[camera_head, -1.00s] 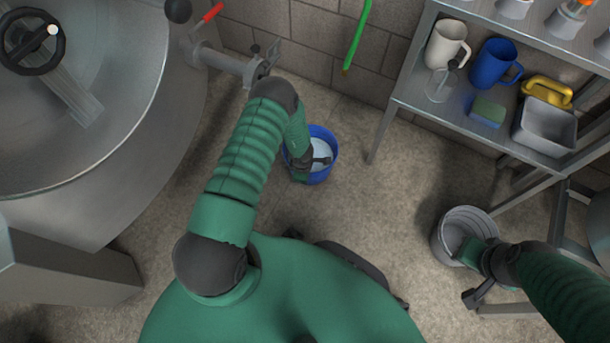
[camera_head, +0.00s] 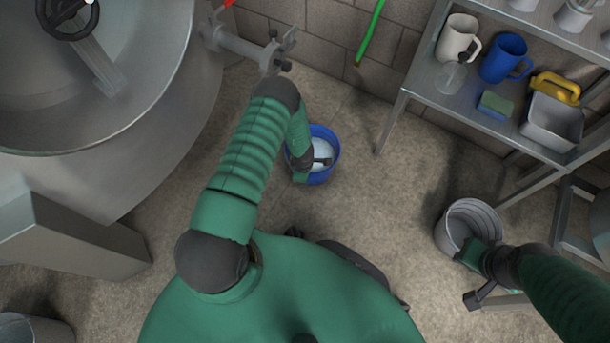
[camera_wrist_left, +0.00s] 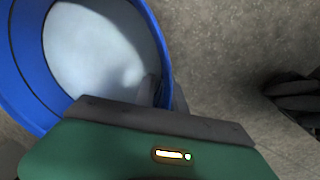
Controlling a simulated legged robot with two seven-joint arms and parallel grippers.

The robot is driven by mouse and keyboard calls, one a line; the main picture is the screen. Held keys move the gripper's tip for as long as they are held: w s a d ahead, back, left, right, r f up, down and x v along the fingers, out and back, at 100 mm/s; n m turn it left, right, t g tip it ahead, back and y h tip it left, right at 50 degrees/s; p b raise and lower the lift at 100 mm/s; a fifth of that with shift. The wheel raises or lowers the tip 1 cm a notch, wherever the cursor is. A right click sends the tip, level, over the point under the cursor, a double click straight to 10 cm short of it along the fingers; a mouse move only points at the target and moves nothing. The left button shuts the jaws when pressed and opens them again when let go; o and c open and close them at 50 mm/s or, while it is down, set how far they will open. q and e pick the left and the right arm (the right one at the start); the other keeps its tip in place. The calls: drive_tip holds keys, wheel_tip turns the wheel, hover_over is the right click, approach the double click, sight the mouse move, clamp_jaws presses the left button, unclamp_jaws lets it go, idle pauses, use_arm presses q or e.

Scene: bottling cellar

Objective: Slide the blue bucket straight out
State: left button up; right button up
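The blue bucket (camera_head: 330,170) stands on the floor, with a pale, whitish content inside. In the left wrist view the bucket (camera_wrist_left: 22,75) fills the upper left. My left gripper (camera_head: 313,161) is at the bucket's rim. In the left wrist view its fingers (camera_wrist_left: 166,95) show partly, one inside the bucket and one outside, with the wall between them. The gripper body hides part of the near rim. My right gripper (camera_head: 470,252) is down by a grey bucket (camera_head: 452,240) at the right; its fingers are not clear.
A large steel vessel (camera_head: 150,120) with a pipe valve (camera_head: 250,47) stands left. A steel shelf (camera_head: 440,95) with jugs stands right. Another metal bucket (camera_head: 35,330) is lower left. The floor right of the blue bucket is clear.

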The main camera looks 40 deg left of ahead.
use_arm(q)
drive_tip(key=shift+o, duration=1.1)
wheel_tip(320, 180, up, 17)
drive_tip(key=s+p, duration=0.1)
drive_tip(key=p, duration=0.8)
drive_tip(key=shift+s+d+f+p, duration=0.2)
drive_tip(key=shift+s+d+p, duration=0.15)
drive_tip(key=shift+s, duration=0.05)
